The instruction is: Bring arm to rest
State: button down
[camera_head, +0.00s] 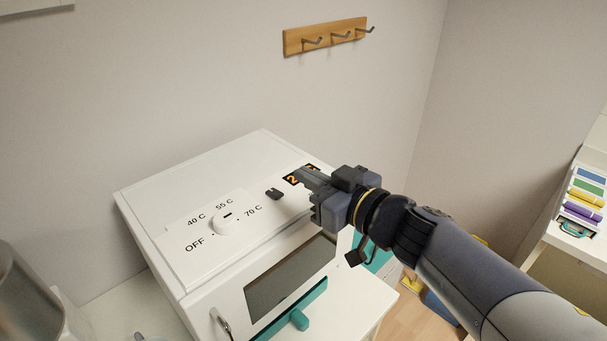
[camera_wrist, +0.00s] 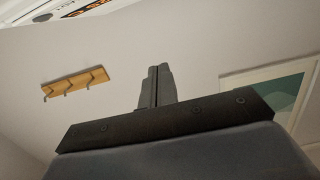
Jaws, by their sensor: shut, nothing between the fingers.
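My gripper (camera_head: 308,178) is at the end of my arm, which reaches in from the lower right in the head view. It is in front of the top right part of a white box-shaped appliance (camera_head: 165,190) and hides part of its orange-on-black display (camera_head: 291,181). In the wrist view the two fingers of my gripper (camera_wrist: 158,72) are shut together with nothing between them. I cannot tell whether the fingertips touch the appliance. The appliance has a white round dial (camera_head: 229,226) with temperature marks around it and a small dark switch (camera_head: 274,194).
A wooden hook rail (camera_head: 325,36) hangs on the wall; it also shows in the wrist view (camera_wrist: 75,83). A shelf with coloured items (camera_head: 584,200) stands at the right.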

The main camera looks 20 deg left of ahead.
jog(key=shift+a+f, duration=0.1)
jog(key=a, duration=0.1)
jog(key=w+a+f, duration=0.1)
jog(key=a, duration=0.1)
jog(key=w+a+f, duration=0.1)
jog(key=shift+w+a+f+b, duration=0.15)
jog(key=shift+w+a+b, duration=0.1)
jog(key=shift+a+b, duration=0.1)
jog(key=shift+w+a+f+b, duration=0.1)
jog(key=shift+w+f+b, duration=0.15)
jog(key=shift+b, duration=0.25)
jog(key=shift+f+b, duration=0.15)
jog(key=shift+b, duration=0.35)
jog(key=shift+s+f+b, duration=0.2)
jog(key=shift+b, duration=0.65)
jog(key=v, duration=0.7)
jog(key=shift+d+r+p, duration=0.2)
jog(key=shift+p, duration=0.1)
